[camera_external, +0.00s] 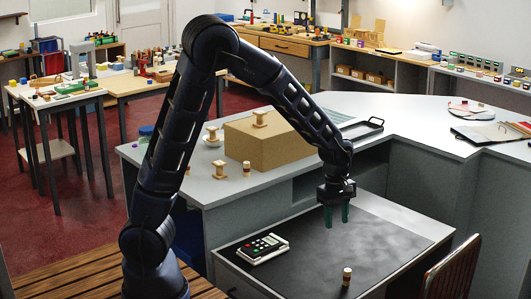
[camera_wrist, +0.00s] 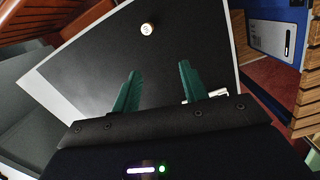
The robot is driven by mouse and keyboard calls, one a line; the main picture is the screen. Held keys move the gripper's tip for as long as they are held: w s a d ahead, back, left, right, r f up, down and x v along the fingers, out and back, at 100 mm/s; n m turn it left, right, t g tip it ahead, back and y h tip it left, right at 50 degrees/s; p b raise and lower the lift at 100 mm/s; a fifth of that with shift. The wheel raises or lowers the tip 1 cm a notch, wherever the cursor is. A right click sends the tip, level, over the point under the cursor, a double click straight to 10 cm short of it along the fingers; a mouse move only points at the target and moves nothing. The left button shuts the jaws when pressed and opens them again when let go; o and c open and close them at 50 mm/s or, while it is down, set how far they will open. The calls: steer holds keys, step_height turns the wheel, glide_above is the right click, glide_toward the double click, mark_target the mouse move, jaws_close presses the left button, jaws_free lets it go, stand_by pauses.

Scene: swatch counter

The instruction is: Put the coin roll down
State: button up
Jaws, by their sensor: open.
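A small banded cylinder, apparently the coin roll (camera_external: 347,276), stands upright on the dark mat (camera_external: 385,240) of the lower desk, near its front edge. In the wrist view the coin roll (camera_wrist: 147,29) shows near the top as a pale end, beyond the fingertips and apart from them. My gripper (camera_external: 337,217) points down over the mat, behind the coin roll. Its green fingers are apart with nothing between them, as the wrist view of my gripper (camera_wrist: 160,72) also shows.
A calculator-like device (camera_external: 255,248) lies on the left of the desk. A cardboard box (camera_external: 262,143) sits on the higher counter, with wooden spools and another small cylinder (camera_external: 246,168) nearby. A chair (camera_external: 452,270) stands at the right. The mat's right side is clear.

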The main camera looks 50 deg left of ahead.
steer(key=s+a+r+m+t+h, duration=0.1)
steer(key=s+a+r+m+t, duration=0.2)
steer(key=s+a+r+m, duration=1.15)
steer(key=s+a+r+y, duration=0.1)
steer(key=s+a+r, duration=0.2)
steer(key=s, duration=0.3)
steer(key=s+a+r+t+y, duration=0.1)
steer(key=s+a+r, duration=0.2)
steer(key=s, duration=0.3)
steer(key=shift+s+a+m+t, duration=0.3)
steer(key=shift+a+m, duration=0.15)
steer(key=shift+a, duration=0.05)
steer(key=shift+o, duration=0.5)
steer(key=shift+r, duration=0.1)
